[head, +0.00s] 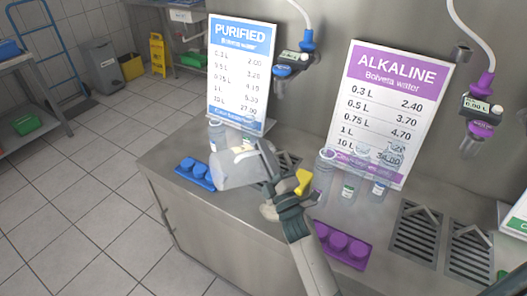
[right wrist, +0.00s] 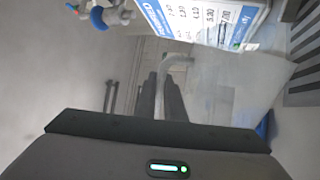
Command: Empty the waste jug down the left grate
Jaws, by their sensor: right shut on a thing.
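My right gripper (head: 262,172) is shut on the handle of a clear, see-through jug (head: 232,170). The jug is held above the counter's left end, in front of the blue PURIFIED sign, and looks tilted. I cannot tell whether liquid is inside. In the right wrist view the two dark fingers (right wrist: 168,98) close around the handle, and the jug body (right wrist: 235,80) extends to the right. The left grate (head: 290,160) is partly hidden behind the jug and my arm; its dark slats (right wrist: 304,50) also show at that view's right edge. My left gripper is not in view.
A blue cap tray (head: 195,174) lies at the counter's left edge and a purple cap tray (head: 342,246) at its front. Clear bottles (head: 348,186) stand before the purple ALKALINE sign (head: 392,85). Other grates (head: 416,235) lie right. A dispenser (head: 290,62) hangs above.

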